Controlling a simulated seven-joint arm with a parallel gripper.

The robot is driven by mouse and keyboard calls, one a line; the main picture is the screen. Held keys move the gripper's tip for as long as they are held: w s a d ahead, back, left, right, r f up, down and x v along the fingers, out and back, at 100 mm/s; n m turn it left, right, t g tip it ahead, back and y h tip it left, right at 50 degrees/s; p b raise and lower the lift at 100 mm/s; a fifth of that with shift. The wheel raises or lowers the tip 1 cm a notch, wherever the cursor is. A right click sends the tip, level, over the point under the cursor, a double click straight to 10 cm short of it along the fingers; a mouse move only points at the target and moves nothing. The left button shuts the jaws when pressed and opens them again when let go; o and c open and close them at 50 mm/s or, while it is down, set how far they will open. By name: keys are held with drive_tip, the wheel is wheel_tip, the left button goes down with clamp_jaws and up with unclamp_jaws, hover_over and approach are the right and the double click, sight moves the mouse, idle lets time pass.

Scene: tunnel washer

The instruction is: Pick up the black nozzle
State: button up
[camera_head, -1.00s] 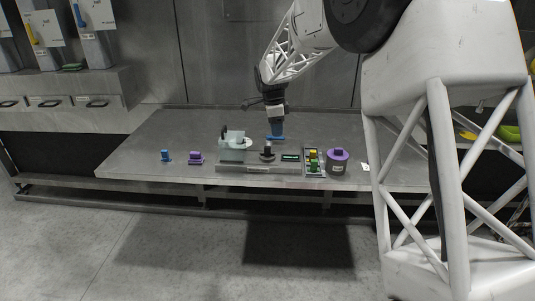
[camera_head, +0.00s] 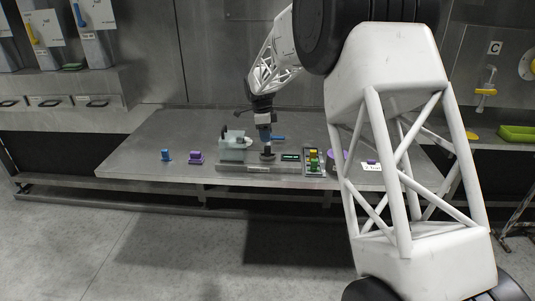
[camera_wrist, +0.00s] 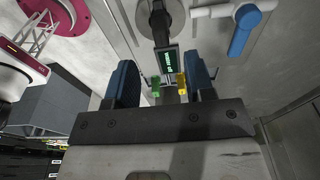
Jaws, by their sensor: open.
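The black nozzle (camera_head: 267,155) stands on a grey unit on the steel table, at its middle. In the wrist view the black nozzle (camera_wrist: 160,28) is at the top centre, on a round grey base, beyond the fingertips. My gripper (camera_head: 265,141) is just above it in the head view, pointing down. The fingers look apart from the nozzle; the exact gap is hard to tell.
A green display (camera_head: 290,157) and coloured blocks (camera_head: 314,158) are right of the nozzle. A pale, box-like holder (camera_head: 232,150) stands close on its left. Purple (camera_head: 196,157) and blue (camera_head: 166,156) pieces sit further left on open table.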

sight(268, 148)
drive_tip(key=shift+d+f, duration=0.1)
drive_tip(key=shift+f, duration=0.65)
drive_tip(key=shift+f, duration=0.1)
drive_tip(key=shift+w+d+f, duration=0.1)
drive_tip(key=shift+f, duration=1.15)
drive_tip(key=shift+d+f, duration=0.1)
drive_tip(key=shift+f, duration=1.15)
drive_tip(key=shift+c, duration=0.3)
clamp_jaws()
